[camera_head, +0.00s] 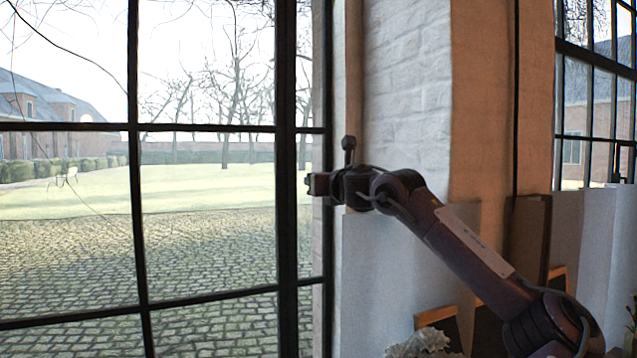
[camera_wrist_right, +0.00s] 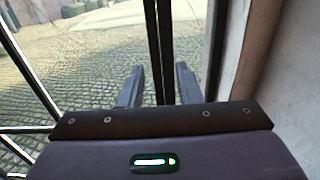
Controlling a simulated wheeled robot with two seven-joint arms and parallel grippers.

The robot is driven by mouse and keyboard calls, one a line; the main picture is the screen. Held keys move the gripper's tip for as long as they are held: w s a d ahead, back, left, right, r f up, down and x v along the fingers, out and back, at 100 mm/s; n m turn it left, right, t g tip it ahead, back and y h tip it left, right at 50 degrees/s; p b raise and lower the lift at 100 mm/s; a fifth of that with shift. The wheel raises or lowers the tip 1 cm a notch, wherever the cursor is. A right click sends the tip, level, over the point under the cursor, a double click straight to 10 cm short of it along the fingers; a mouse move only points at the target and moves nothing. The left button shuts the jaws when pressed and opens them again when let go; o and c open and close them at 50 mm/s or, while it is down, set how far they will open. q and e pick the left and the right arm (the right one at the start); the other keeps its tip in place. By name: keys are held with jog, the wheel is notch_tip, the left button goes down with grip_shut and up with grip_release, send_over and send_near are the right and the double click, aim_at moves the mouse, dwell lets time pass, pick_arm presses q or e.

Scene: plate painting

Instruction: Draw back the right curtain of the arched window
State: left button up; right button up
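A tall window (camera_head: 286,110) with dark metal bars fills the left of the head view; its top is cut off. I see no curtain in either view. My right gripper (camera_head: 312,185) is in front of the window's right side, by a thick vertical bar. In the right wrist view the gripper (camera_wrist_right: 158,88) is open, with its two fingers apart. A dark vertical window bar (camera_wrist_right: 160,40) lies between the fingers in the picture; I cannot tell whether they touch it. My left gripper is not in view.
A whitewashed brick wall (camera_head: 408,90) stands right of the window. Pale panels (camera_head: 375,275) lean below it, behind my right arm. A whitish, rough object (camera_head: 418,343) lies at the bottom. Another window (camera_head: 600,90) is at far right.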

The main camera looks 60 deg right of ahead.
jog(key=shift+a, duration=0.1)
jog(key=b+v, duration=0.5)
jog(key=v, duration=0.2)
jog(key=shift+s, duration=0.35)
jog(key=shift+a, duration=0.15)
